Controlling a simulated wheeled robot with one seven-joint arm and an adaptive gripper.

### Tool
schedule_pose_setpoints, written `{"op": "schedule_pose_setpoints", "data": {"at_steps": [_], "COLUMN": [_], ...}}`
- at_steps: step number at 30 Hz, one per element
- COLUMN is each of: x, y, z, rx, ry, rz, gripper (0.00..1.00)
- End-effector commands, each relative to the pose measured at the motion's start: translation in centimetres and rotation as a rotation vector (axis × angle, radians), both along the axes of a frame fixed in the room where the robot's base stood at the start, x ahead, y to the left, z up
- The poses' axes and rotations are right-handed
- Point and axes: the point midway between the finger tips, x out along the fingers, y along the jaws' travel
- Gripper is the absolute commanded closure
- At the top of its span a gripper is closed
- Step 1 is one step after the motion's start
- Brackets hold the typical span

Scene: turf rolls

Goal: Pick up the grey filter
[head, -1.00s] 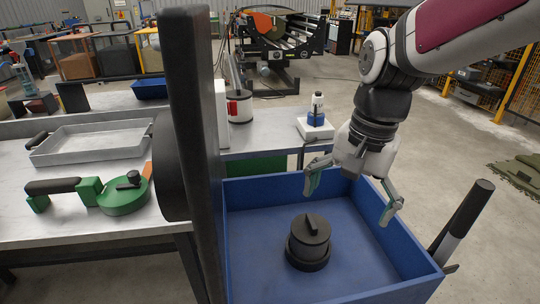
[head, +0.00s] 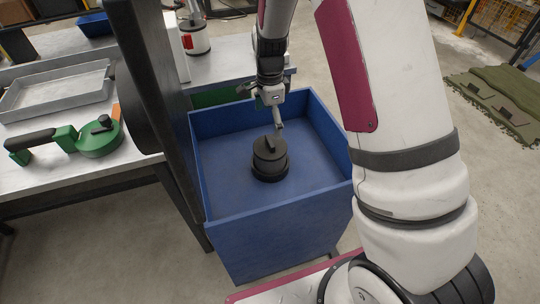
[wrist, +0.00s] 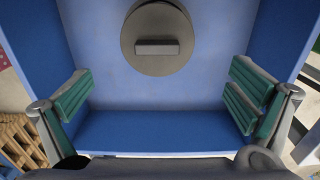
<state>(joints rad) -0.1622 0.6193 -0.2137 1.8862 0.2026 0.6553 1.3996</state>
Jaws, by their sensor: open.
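The grey filter (head: 270,158) is a dark, stepped round body with a raised bar handle on top. It stands upright on the floor of the blue bin (head: 268,213). In the wrist view the filter (wrist: 157,55) shows from above at the top middle, its bar lying crosswise. My gripper (head: 278,123) hangs over the bin, close to the filter at its far side. In the wrist view my gripper (wrist: 158,95) is open, its green-padded fingers wide apart with nothing between them. The filter lies beyond the line between the fingertips.
A dark upright post (head: 150,90) stands at the bin's left. A metal bench (head: 30,195) beyond it holds a grey tray (head: 55,92) and a green tool with a black handle (head: 88,138). A red-and-white canister (head: 194,38) stands behind. Green turf (head: 500,95) lies at the right.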

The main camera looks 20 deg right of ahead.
Motion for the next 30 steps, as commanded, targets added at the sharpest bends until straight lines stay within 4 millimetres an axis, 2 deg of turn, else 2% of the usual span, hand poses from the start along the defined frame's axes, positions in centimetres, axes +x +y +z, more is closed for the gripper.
{"op": "schedule_pose_setpoints", "data": {"at_steps": [3, 9, 17, 24, 30], "x": [-0.1, -0.2, -0.2, -0.4, -0.4], "y": [-0.1, 0.0, 0.0, 0.0, 0.1], "z": [-2.6, -5.8, -7.5, -10.9, -12.1], "rx": [0.000, 0.000, 0.000, 0.000, 0.001], "ry": [0.006, 0.005, 0.004, 0.004, 0.001], "rz": [-0.001, 0.001, 0.002, 0.003, 0.003], "gripper": [0.00, 0.00, 0.00, 0.00, 0.00]}}
